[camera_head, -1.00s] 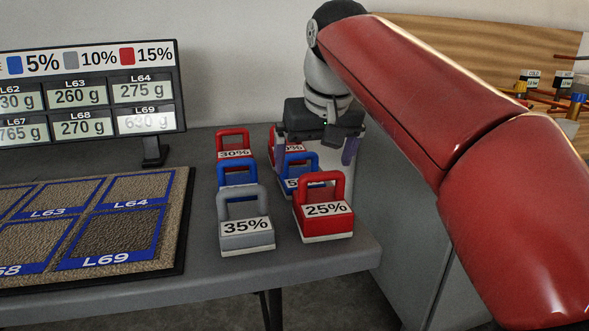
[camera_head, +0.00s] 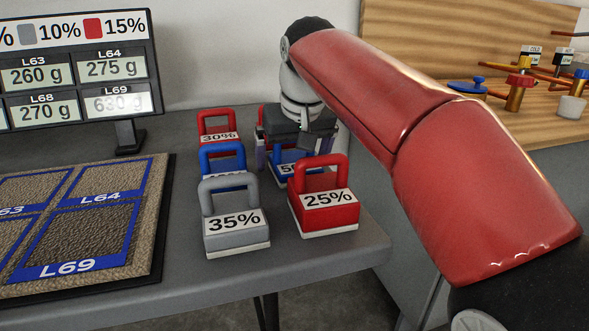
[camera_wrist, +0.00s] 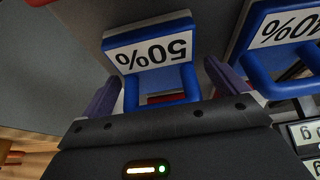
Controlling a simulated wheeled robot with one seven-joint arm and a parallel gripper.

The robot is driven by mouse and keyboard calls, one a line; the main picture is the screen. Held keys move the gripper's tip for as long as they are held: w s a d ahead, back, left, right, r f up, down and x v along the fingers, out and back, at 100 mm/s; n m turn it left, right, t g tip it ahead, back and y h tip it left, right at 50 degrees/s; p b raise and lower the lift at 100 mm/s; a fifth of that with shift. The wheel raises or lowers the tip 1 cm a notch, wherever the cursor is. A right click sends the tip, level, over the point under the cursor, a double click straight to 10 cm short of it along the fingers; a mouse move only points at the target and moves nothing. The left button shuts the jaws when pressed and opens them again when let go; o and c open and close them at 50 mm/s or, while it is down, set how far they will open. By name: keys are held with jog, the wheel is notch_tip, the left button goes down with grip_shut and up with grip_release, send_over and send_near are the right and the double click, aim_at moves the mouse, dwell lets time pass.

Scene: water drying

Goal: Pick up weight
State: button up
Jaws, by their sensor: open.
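My gripper (camera_head: 293,146) is open, pointing down over the back right weights on the grey table. In the wrist view my gripper (camera_wrist: 168,78) has its two purple fingers on either side of the handle of a blue weight labelled 50% (camera_wrist: 150,52). This weight also shows below the gripper in the head view (camera_head: 286,168), partly hidden by the red 25% weight (camera_head: 330,212). I cannot tell whether the fingers touch the handle. A grey 35% weight (camera_head: 236,232), another blue weight (camera_head: 222,160) and a red 30% weight (camera_head: 218,128) stand in the left row.
A second blue weight (camera_wrist: 285,35) is close to the right finger in the wrist view. A tray with soil squares (camera_head: 95,235) lies left of the weights. A display board (camera_head: 75,72) stands behind it. A wooden board with pipes (camera_head: 450,55) is at the right.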

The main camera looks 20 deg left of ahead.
jog(key=shift+w+f, duration=0.1)
jog(key=shift+f, duration=0.05)
jog(key=shift+c, duration=0.2)
jog(key=c, duration=1.2)
